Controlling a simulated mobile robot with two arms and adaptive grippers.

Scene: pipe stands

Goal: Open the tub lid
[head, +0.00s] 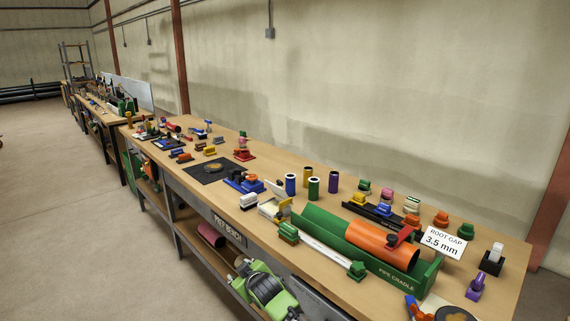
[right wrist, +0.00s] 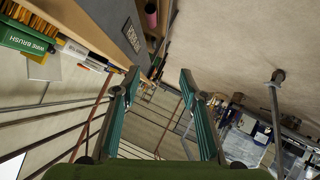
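I cannot pick out a lidded tub with certainty. In the head view a dark round thing (head: 455,314) is cut off by the bottom edge at the bench's near right; I cannot tell whether it is the tub. In the right wrist view my right gripper (right wrist: 158,78) is open, its two teal fingers wide apart with nothing between them. It is clear of the bench, and the floor and wall show beyond it. I can make out neither gripper in the head view.
The wooden bench (head: 387,286) holds a green pipe cradle (head: 428,277) with an orange pipe (head: 372,237), upright tubes and many small coloured blocks. A wire brush box (right wrist: 28,40) shows in the wrist view. The aisle at left is clear.

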